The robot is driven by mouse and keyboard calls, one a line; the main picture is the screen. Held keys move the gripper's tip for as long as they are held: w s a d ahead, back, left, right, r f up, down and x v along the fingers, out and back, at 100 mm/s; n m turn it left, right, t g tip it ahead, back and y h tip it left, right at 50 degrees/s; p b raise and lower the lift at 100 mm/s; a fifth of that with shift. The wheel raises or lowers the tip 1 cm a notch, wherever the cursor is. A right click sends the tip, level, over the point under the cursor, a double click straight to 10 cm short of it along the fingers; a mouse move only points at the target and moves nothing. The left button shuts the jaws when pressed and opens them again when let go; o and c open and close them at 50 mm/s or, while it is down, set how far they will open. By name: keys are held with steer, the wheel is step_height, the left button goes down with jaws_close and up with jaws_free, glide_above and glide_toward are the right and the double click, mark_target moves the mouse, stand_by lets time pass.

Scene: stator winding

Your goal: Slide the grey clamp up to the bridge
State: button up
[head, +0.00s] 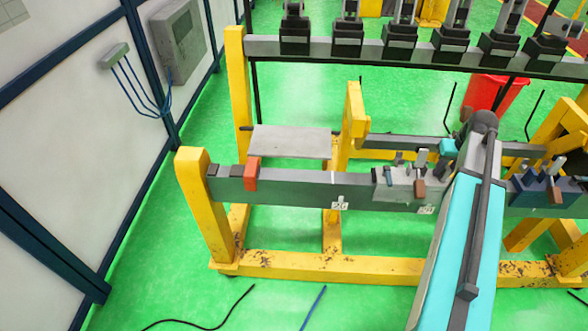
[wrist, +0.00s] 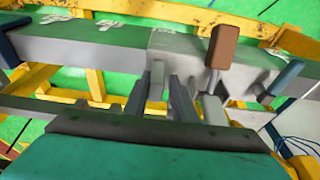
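The grey clamp (head: 400,184) sits on the grey rail of the yellow frame, right of the middle in the head view. It has a brown handle (head: 419,189) and short upright posts. In the wrist view, a grey block (wrist: 183,45) on the rail carries the brown handle (wrist: 222,47). My gripper (wrist: 158,82) has its two dark fingers apart at the block's near side, with a light grey upright piece between them. Whether they press on it I cannot tell. In the head view my gripper is largely hidden behind my arm. I cannot tell which part is the bridge.
A red-orange block (head: 251,174) sits farther left on the same rail (head: 290,188). A dark blue clamp (head: 540,190) is right of my arm. The rail between the red-orange block and the grey clamp looks clear. A grey plate (head: 291,141) lies behind it.

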glide_toward(409, 175)
steer(key=shift+x, duration=2.65)
steer(key=shift+w+a+p, duration=0.2)
steer(key=shift+a, duration=2.45)
steer(key=shift+w+a+p, duration=0.15)
steer(key=shift+w+a, duration=0.05)
steer(key=shift+a, duration=2.45)
steer(key=shift+w+a+p, duration=0.15)
steer(key=shift+a+p, duration=0.05)
steer(key=shift+a, duration=2.55)
steer(key=shift+w+a, duration=0.15)
steer(key=shift+a, duration=1.85)
steer(key=shift+w+a, duration=0.2)
steer(key=shift+a, duration=1.8)
steer(key=shift+w+a, duration=0.15)
steer(key=shift+a, duration=2.35)
